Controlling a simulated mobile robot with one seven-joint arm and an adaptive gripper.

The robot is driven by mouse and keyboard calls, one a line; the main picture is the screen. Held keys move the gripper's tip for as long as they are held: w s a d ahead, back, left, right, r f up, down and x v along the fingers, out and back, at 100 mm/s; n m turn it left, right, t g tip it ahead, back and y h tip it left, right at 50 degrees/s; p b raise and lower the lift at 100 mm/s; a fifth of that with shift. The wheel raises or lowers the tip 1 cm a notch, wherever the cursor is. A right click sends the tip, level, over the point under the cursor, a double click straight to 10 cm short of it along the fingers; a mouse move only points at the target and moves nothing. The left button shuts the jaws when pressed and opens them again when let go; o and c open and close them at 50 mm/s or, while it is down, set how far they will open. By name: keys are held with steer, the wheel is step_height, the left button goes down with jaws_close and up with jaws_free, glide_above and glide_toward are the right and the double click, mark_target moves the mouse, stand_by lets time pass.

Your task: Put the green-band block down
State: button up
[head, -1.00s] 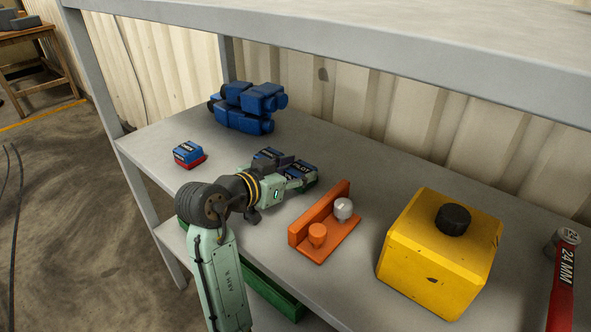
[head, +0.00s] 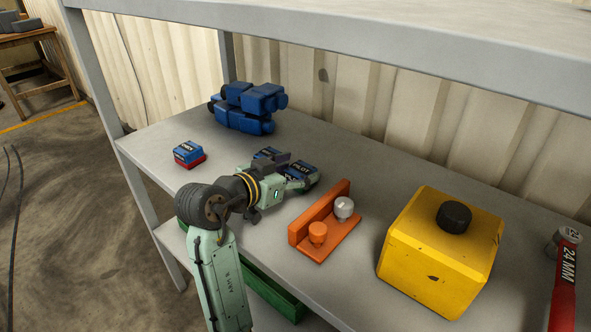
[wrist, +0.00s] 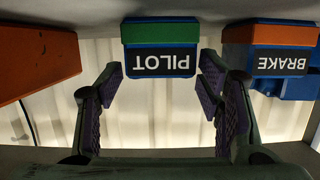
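The green-band block (head: 306,170) is blue with a black PILOT label. It stands on the grey shelf (head: 345,270). In the wrist view, which is upside down, the block (wrist: 160,32) has its green band against the shelf. My gripper (head: 294,179) is at the block's near side. In the wrist view my gripper (wrist: 163,78) is open, with a finger on each side of the block and a visible gap on both sides.
A BRAKE block (wrist: 270,33) with an orange band stands beside the PILOT block. An orange fixture (head: 330,226) with two knobs stands to the right. A blue block with a red band (head: 189,154) is on the left. A yellow canister (head: 437,258) and blue pieces (head: 250,105) are also there.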

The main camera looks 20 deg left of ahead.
steer(key=shift+f, duration=0.85)
steer(key=shift+r+p, duration=0.25)
steer(key=shift+p, duration=0.05)
steer(key=v, duration=0.4)
steer(key=r+b+v, duration=0.1)
steer(key=v, duration=0.7)
steer(key=shift+w+a+r, duration=0.1)
steer(key=shift+r, duration=0.1)
